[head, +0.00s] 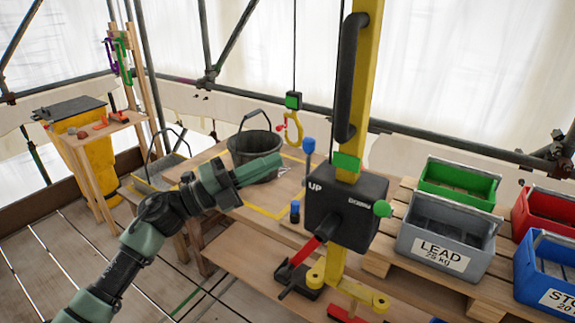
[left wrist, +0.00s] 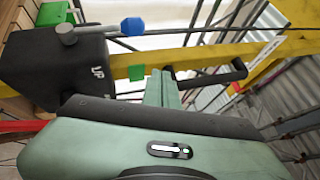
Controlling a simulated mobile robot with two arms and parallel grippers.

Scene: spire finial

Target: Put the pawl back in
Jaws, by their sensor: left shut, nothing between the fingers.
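A dark winch box (head: 345,212) marked UP is fixed to a yellow post. A lever with a blue knob (head: 309,146) stands up at its left side; this may be the pawl, but no part is labelled so. In the left wrist view the blue knob (left wrist: 132,26) is on a grey rod running to a round pivot on the box (left wrist: 60,72). My left gripper (head: 284,166) is shut and empty, left of the lever and apart from it. Its closed fingers (left wrist: 162,88) also show in the left wrist view. My right gripper is out of view.
A black bucket (head: 253,148) stands on the wooden bench behind my left gripper. A yellow hook (head: 293,128) hangs nearby. A red crank (head: 300,252) is below the box. A grey LEAD crate (head: 446,232) and other crates stand at right on pallets.

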